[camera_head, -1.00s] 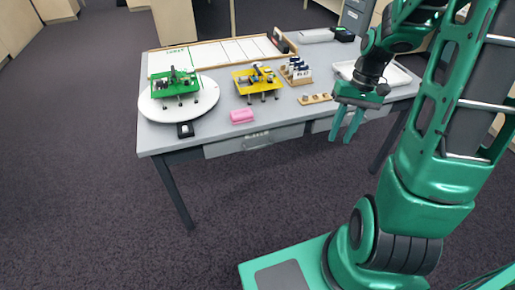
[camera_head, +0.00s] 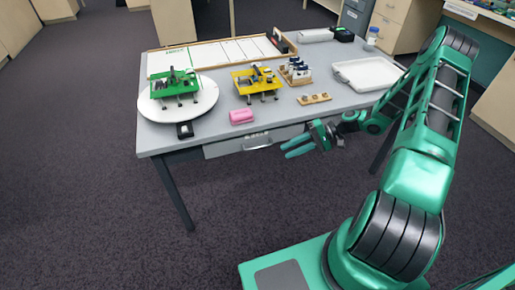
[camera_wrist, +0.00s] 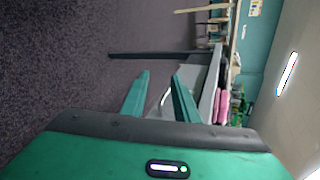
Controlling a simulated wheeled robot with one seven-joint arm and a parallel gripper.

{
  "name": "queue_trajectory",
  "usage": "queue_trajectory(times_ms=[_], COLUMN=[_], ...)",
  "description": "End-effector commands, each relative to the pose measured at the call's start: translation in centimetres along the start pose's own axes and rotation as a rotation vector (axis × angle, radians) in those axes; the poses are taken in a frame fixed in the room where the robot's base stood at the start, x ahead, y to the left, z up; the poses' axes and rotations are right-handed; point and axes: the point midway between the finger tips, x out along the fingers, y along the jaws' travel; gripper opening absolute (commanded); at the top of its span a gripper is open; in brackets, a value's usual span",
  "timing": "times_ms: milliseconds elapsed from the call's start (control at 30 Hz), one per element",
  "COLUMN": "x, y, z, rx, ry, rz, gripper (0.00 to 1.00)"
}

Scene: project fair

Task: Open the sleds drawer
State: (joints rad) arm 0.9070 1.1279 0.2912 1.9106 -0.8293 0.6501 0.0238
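The grey drawer (camera_head: 225,148) sits under the front edge of the table and looks shut. It has a small label too blurred to read for sure and a pale bar handle (camera_head: 257,147). My gripper (camera_head: 287,149) is just right of the handle in the head view, turned toward the left, with its fingers apart and nothing seen between them. In the wrist view the handle (camera_wrist: 165,97) shows between the two open fingers, beyond the palm. Contact with the handle cannot be made out.
The floor before the table is clear.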

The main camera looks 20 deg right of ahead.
Motion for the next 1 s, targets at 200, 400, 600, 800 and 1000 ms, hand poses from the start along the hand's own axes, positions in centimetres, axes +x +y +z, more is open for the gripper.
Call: queue_trajectory(times_ms=[200,400,600,800,1000], x=[1.7,2.0,2.4,4.8,8.1], y=[0.9,1.1,0.8,-0.2,-1.6], z=[-2.6,-4.0,-4.5,-4.8,-5.4], rx=[0.012,0.015,0.014,0.014,0.014], ry=[0.082,0.140,0.158,0.155,0.154], rz=[-0.245,-0.376,-0.414,-0.412,-0.411], gripper=[0.28,0.28,0.28,0.28,0.28])
